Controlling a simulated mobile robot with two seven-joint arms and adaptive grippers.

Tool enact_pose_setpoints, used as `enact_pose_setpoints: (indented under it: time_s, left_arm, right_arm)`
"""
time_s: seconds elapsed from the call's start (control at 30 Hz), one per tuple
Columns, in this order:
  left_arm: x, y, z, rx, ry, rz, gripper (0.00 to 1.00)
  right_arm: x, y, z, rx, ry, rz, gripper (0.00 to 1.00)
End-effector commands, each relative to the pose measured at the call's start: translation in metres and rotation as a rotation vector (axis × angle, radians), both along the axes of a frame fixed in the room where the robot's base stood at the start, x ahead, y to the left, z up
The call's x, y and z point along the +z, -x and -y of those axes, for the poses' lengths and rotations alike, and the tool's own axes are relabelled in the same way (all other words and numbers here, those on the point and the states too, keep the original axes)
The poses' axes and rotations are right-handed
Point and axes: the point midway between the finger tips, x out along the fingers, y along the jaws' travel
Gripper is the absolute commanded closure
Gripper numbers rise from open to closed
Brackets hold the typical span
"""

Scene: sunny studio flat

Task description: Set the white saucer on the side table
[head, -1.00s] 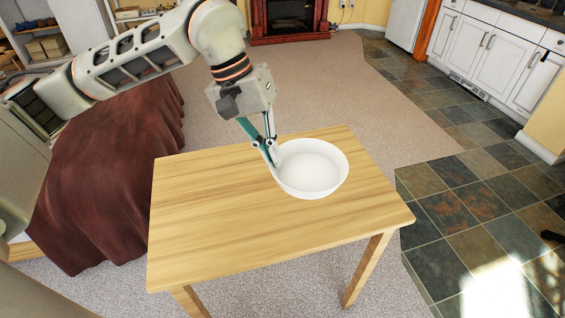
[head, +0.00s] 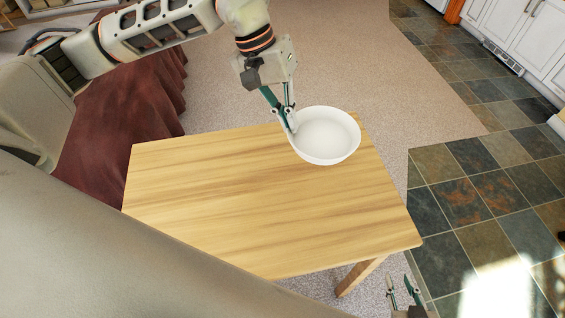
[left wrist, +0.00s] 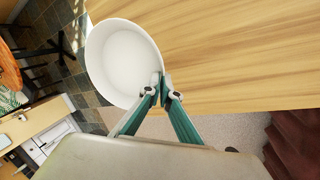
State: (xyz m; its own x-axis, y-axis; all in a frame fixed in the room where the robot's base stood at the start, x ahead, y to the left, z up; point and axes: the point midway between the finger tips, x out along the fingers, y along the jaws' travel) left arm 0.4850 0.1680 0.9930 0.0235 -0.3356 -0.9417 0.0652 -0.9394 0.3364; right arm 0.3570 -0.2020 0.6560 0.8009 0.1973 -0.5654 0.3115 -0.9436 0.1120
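The white saucer (head: 327,138), deep and bowl-like, is upright and empty over the back right corner of the wooden side table (head: 240,200). My left gripper (head: 291,125) is shut on its left rim. The left wrist view also shows the saucer (left wrist: 122,62) pinched at the rim by the fingertips (left wrist: 163,92), with the table top (left wrist: 230,50) beside it. I see no clear gap or shadow under the saucer, so I cannot tell whether it touches the table. My right gripper (head: 401,290) is empty, fingers apart, low beside the table's front right corner.
The rest of the table top is bare. A bed or sofa with a dark red cover (head: 120,110) stands left of the table. Carpet (head: 330,60) lies behind it and slate tiles (head: 480,190) lie to the right. White cabinets (head: 510,35) stand at the back right.

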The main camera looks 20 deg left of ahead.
Motion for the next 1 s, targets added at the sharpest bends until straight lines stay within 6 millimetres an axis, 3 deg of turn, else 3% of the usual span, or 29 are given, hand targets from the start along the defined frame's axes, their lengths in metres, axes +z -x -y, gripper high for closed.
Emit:
enact_pose_setpoints:
  time_s: [0.2,0.4,1.0]
  left_arm:
    - [-0.055,0.001,0.001,0.001,0.001,-0.007,1.0]
    - [-0.094,0.001,0.0,0.0,0.001,-0.003,1.0]
    - [-0.146,0.0,0.0,0.0,0.001,0.0,1.0]
  right_arm:
    - [0.002,0.0,0.0,0.001,0.0,0.001,0.73]
    - [0.005,-0.003,0.0,0.0,0.0,0.005,0.73]
    - [0.008,-0.004,0.0,0.001,0.0,0.009,0.73]
